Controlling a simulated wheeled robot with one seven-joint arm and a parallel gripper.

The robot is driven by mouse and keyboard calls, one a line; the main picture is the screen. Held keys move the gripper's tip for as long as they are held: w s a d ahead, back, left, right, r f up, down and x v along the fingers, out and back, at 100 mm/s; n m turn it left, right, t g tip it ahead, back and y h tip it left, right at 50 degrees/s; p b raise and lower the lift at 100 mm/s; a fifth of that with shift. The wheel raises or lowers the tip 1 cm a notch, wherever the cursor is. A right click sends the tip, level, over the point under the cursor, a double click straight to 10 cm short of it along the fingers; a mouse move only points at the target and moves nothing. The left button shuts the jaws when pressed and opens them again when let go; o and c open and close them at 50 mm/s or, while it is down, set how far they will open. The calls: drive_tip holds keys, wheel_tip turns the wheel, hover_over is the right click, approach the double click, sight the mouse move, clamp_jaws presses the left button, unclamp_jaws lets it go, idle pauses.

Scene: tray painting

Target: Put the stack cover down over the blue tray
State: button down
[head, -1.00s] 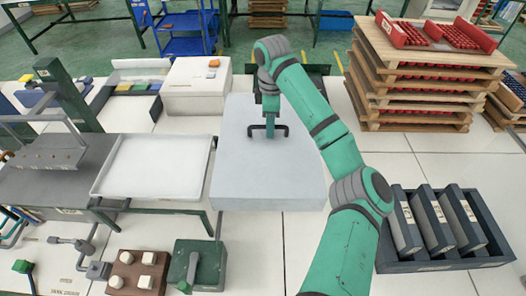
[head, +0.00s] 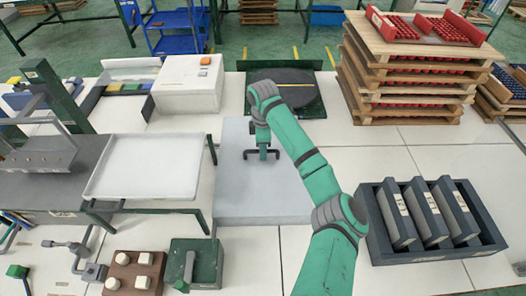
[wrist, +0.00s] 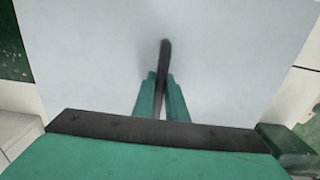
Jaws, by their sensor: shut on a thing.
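The stack cover (head: 235,195) is a large pale grey box with a dark handle (head: 249,155) on its top. It lies in the middle of the head view, right of the white tray stand, and fills most of the wrist view (wrist: 90,50). My gripper (head: 263,152) is shut on the handle; the wrist view shows the fingers (wrist: 160,85) closed around the dark bar. The cover looks level and low over the white surface, but I cannot tell whether it touches down. No blue tray shows beneath it; whatever is under the cover is hidden.
A dark round plate (head: 285,88) lies behind the cover. A wooden stack with red trays (head: 405,75) stands back right, and a stack with blue contents (head: 510,82) at the right edge. A dark crate (head: 385,245) stands front right. The white tray (head: 150,165) is left.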

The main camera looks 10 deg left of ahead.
drive_tip(key=shift+f, duration=0.1)
drive_tip(key=c, duration=1.8)
unclamp_jaws()
drive_tip(key=shift+o, duration=0.2)
